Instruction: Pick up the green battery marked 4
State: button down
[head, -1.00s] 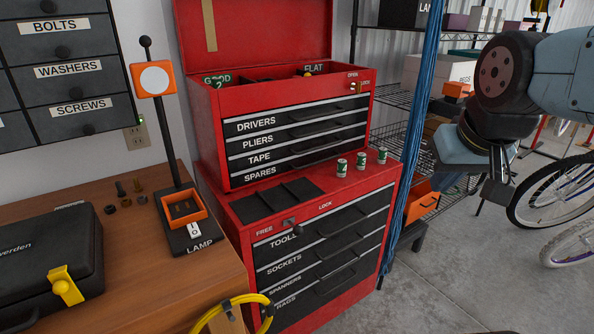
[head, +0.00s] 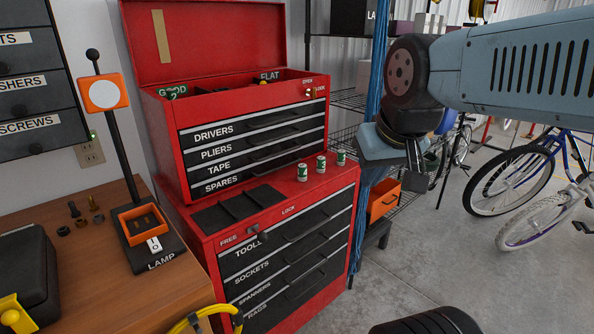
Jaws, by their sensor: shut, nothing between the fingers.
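Three small green-and-white batteries stand upright in a row on the right part of the red chest's ledge: a left one (head: 302,172), a middle one (head: 321,164) and a right one (head: 340,158). Their numbers are too small to read surely, so I cannot tell which is marked 4. My gripper (head: 417,172) points down at the right of the batteries in the picture, apart from them. It is shut and empty. The blue strands of cable lie between it and the batteries in the picture.
The red tool chest (head: 170,115) has its lid up, with compartments labelled GOOD and FLAT. A black mat (head: 238,208) lies on the ledge left of the batteries. A lamp stand (head: 150,255) is on the wooden bench. Shelving, an orange bin (head: 383,200) and bicycles (head: 515,185) stand to the right.

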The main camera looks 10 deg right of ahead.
aim_at(302, 168)
jog(key=z, duration=0.05)
jog(key=i, duration=0.95)
jog(key=u, duration=0.1)
jog(key=k, duration=1.55)
jog(key=z, duration=0.8)
jog(key=i, duration=1)
jog(key=u, duration=0.05)
